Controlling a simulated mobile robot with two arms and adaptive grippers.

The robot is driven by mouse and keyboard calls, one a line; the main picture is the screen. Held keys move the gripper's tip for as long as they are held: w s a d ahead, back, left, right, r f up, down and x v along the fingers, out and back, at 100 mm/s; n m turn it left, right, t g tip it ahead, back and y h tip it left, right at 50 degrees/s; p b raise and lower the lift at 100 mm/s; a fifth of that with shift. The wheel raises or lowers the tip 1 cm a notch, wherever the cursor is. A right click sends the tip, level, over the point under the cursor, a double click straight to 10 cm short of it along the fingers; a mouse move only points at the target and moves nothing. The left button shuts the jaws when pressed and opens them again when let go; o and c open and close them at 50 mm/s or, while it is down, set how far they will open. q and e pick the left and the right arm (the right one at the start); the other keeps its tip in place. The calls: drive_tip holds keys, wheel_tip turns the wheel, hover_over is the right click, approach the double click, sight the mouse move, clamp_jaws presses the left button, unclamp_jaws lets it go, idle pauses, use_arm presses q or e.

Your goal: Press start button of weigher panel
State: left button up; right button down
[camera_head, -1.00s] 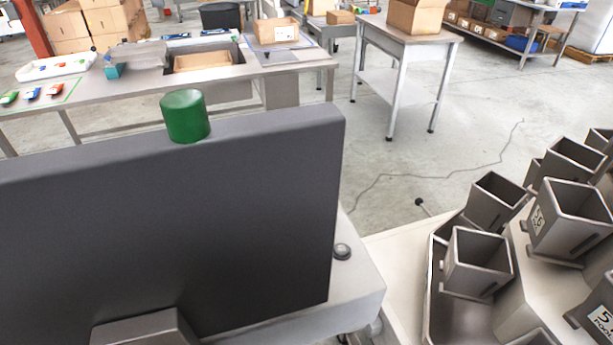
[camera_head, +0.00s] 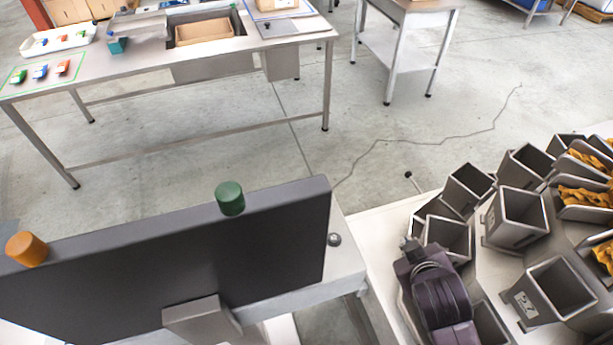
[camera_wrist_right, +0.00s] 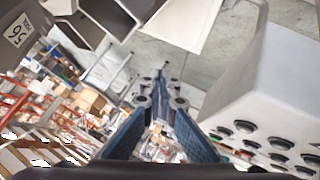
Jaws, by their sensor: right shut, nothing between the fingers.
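The dark weigher panel (camera_head: 170,265) stands at the lower left of the head view with its back towards me. A green cap (camera_head: 230,198) and an orange cap (camera_head: 27,248) stand on its top edge. No start button can be made out. My right arm is purple and rises over the hoppers, right of the panel and apart from it; its gripper (camera_head: 411,248) shows small at its top. In the right wrist view the blue fingers (camera_wrist_right: 161,88) are shut and empty. A pale box (camera_wrist_right: 258,85) with several dark round fittings is to their right. My left gripper is out of view.
Several grey hoppers (camera_head: 515,217) crowd the right, some holding yellow pieces (camera_head: 585,197). A round knob (camera_head: 334,239) sits beside the panel. A steel table (camera_head: 130,75) with trays stands beyond, across open floor.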

drive_tip(key=w+a+r+n+t, duration=0.2)
drive_tip(key=w+r+n+t, duration=0.25)
drive_tip(key=w+r, duration=0.4)
drive_tip(key=w+a+r+n+t, duration=0.2)
drive_tip(key=w+r+n+t, duration=0.3)
drive_tip(key=r, duration=0.6)
drive_tip(key=w+a+r+n+y, duration=0.1)
drive_tip(key=a+r+n+y, duration=0.5)
drive_tip(key=a+n+y, duration=0.3)
drive_tip(key=w+a+r+n+y, duration=0.1)
drive_tip(key=a+r+n+y, duration=0.5)
drive_tip(key=a+n, duration=0.3)
drive_tip(key=s+a+f+n+g+y, duration=0.1)
drive_tip(key=a+f+n+g+y, duration=0.1)
drive_tip(key=a+f+n+g, duration=0.45)
drive_tip(key=a+f+n+g+y, duration=0.1)
drive_tip(key=a+n+g, duration=0.15)
drive_tip(key=n, duration=0.75)
drive_tip(key=w+d+f+n+g+h, duration=0.2)
drive_tip(key=d+f+n+h, duration=0.2)
drive_tip(key=f, duration=0.3)
drive_tip(key=w+d+f+n+g+h, duration=0.1)
drive_tip(key=d+f+n+g+h, duration=0.1)
drive_tip(key=d+f+n+h, duration=0.2)
wheel_tip(320, 180, down, 3)
drive_tip(key=shift+w+d+r+g, duration=0.1)
drive_tip(key=shift+w+d+g, duration=0.1)
drive_tip(key=shift+w+g, duration=0.15)
